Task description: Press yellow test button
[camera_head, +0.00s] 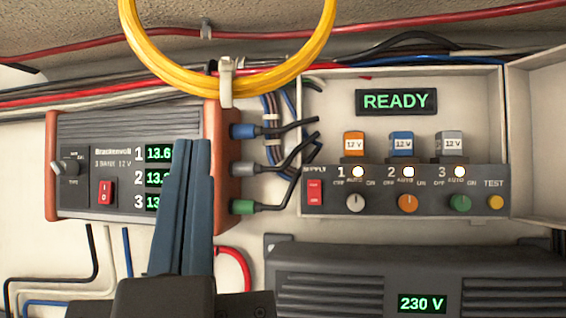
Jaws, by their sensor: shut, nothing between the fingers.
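The yellow test button (496,202) is a small round button at the right end of the dark switch panel (330,181), under the word TEST. The panel sits in an open white box (485,100) below a green READY display (397,101). My gripper (188,145) is shut and empty, with its two dark blue fingers side by side and pointing up. In the picture it is well left of the button and covers part of the charger's readouts. Nothing covers the button.
A charger (120,195) with number readouts is behind my gripper, with plugs and black cables on its right side. A yellow cable coil (322,45) hangs above. A dark 230 V unit (330,276) lies below the panel. The panel has several knobs and a red switch (314,191).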

